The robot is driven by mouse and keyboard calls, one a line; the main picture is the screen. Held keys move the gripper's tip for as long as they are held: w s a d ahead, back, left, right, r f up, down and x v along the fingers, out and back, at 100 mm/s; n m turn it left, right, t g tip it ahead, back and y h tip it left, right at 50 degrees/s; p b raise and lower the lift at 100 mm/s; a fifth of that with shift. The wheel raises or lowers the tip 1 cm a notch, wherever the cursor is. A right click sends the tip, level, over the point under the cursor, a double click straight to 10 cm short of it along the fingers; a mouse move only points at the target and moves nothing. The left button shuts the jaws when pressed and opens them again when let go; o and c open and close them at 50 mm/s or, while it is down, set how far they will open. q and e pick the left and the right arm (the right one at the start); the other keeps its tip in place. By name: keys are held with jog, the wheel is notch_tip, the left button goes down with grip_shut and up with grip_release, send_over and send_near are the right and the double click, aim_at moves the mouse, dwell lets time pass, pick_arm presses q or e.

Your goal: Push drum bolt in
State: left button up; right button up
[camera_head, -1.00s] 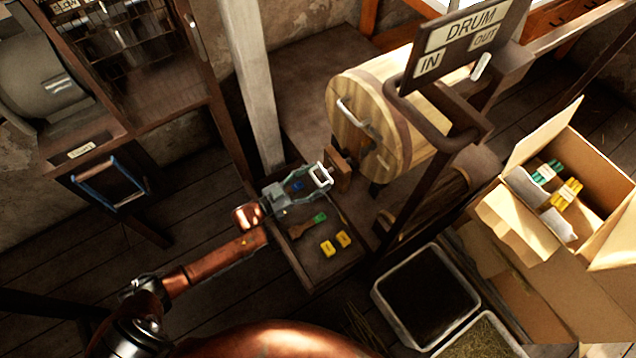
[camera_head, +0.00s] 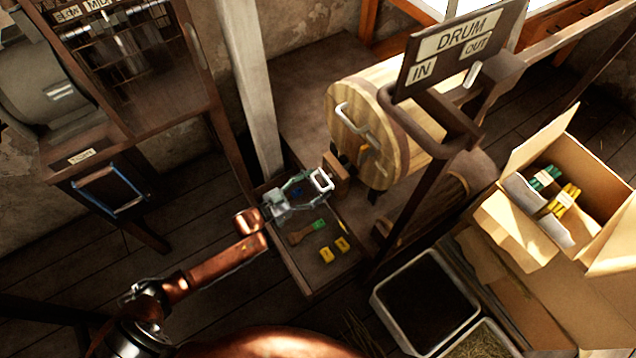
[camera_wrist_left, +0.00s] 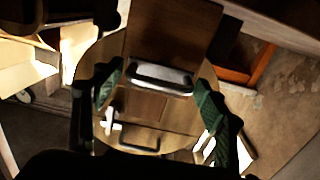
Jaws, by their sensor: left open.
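The drum bolt is a brown wooden block (camera_head: 338,180) with a pale metal handle (camera_head: 322,181), low at the near end of the wooden drum (camera_head: 375,160). My left gripper (camera_head: 306,184) is open, its fingers pointing at the handle. In the left wrist view, the bolt's handle (camera_wrist_left: 160,78) lies between the two green fingers of my left gripper (camera_wrist_left: 160,85), with the wooden bolt (camera_wrist_left: 170,35) behind it. Contact cannot be made out. A sign (camera_head: 460,50) reads DRUM, IN and OUT. My right gripper is not in view.
A tray (camera_head: 300,265) below my left gripper holds yellow tags and a green-tipped tool. The drum end carries another metal handle (camera_head: 353,118). A dark bin (camera_head: 430,300) and an open cardboard box (camera_head: 510,225) stand to the right. A wooden post (camera_head: 250,90) stands behind the gripper.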

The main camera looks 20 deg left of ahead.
pick_arm(q)
jog(key=v, duration=1.1)
